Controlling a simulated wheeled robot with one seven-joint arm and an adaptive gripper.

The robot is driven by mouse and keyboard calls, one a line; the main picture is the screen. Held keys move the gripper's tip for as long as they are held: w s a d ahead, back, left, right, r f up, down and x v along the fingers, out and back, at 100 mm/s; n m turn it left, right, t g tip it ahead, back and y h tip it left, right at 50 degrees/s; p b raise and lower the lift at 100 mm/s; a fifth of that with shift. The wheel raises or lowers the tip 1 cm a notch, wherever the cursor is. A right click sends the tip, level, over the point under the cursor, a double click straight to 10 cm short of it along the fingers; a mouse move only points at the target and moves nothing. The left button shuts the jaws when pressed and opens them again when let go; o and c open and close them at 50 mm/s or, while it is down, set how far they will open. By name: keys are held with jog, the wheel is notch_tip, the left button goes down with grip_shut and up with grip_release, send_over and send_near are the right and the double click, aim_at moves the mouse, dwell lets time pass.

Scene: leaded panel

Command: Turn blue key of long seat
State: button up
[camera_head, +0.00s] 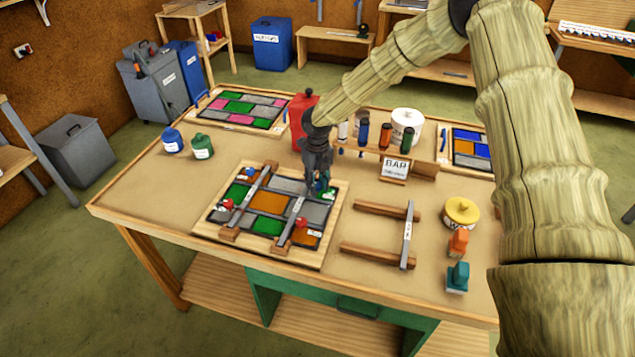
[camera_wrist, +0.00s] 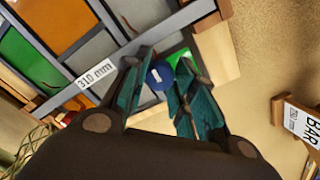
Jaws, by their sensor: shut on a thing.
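The leaded panel (camera_head: 270,203) lies in a wooden frame on the table, with orange, green and grey panes. Two metal bars cross it: a left bar (camera_head: 254,190) and a right bar (camera_head: 296,209). Red keys sit near their front ends, one on the left (camera_head: 227,204) and one on the right (camera_head: 301,223). My gripper (camera_head: 321,192) is at the far end of the right bar, pointing down. In the wrist view, its teal fingers are shut on the round blue key (camera_wrist: 160,75), beside the bar labelled 310 mm (camera_wrist: 95,74). The fingers hide part of the key and its seat.
A wooden rack (camera_head: 375,250) with a loose bar (camera_head: 408,235) stands right of the panel. Behind it are a BAR sign (camera_head: 395,168), a bottle rack and a red can (camera_head: 301,118). A yellow-lidded jar (camera_head: 461,212) stands right. The table's front left is clear.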

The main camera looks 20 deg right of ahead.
aim_at(318, 184)
jog(key=o, duration=1)
jog(key=shift+o, duration=0.2)
jog(key=shift+r, duration=0.15)
notch_tip(318, 184, up, 12)
jog(key=shift+d, duration=0.15)
